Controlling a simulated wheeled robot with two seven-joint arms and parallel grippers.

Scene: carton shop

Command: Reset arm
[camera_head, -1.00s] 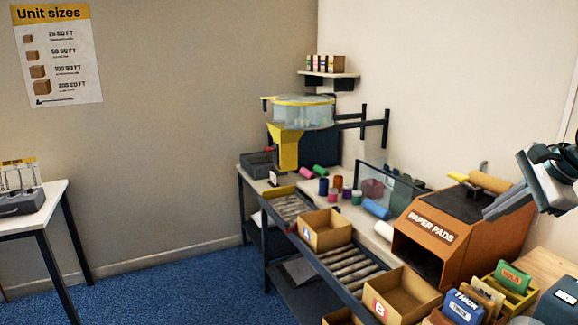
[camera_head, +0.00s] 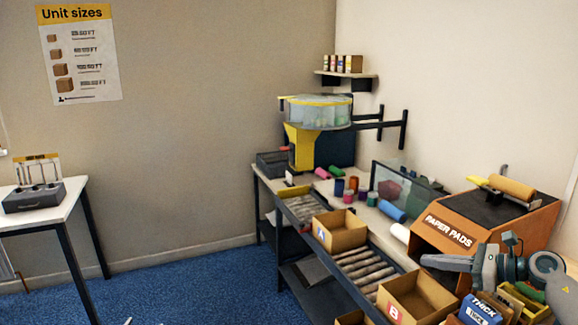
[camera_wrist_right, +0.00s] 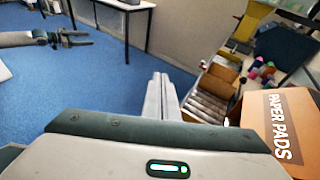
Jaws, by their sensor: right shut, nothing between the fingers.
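My right gripper (camera_head: 428,262) is in the lower right of the head view, in front of the orange-brown paper pads box (camera_head: 450,238). Its fingers point left. In the right wrist view its fingers (camera_wrist_right: 160,92) are together with nothing between them, and the paper pads box (camera_wrist_right: 285,125) is to their right. What looks like my left gripper (camera_wrist_right: 75,38) is at the upper left of the right wrist view, over the blue floor, too small to judge its jaws. At most a small tip of it shows at the bottom edge of the head view.
A roller rack (camera_head: 362,268) holds open cartons marked A (camera_head: 340,232) and B (camera_head: 415,298). Behind it are coloured rolls and a yellow machine (camera_head: 303,145). A white side table (camera_head: 60,212) stands at left. The blue floor (camera_head: 200,285) between is clear.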

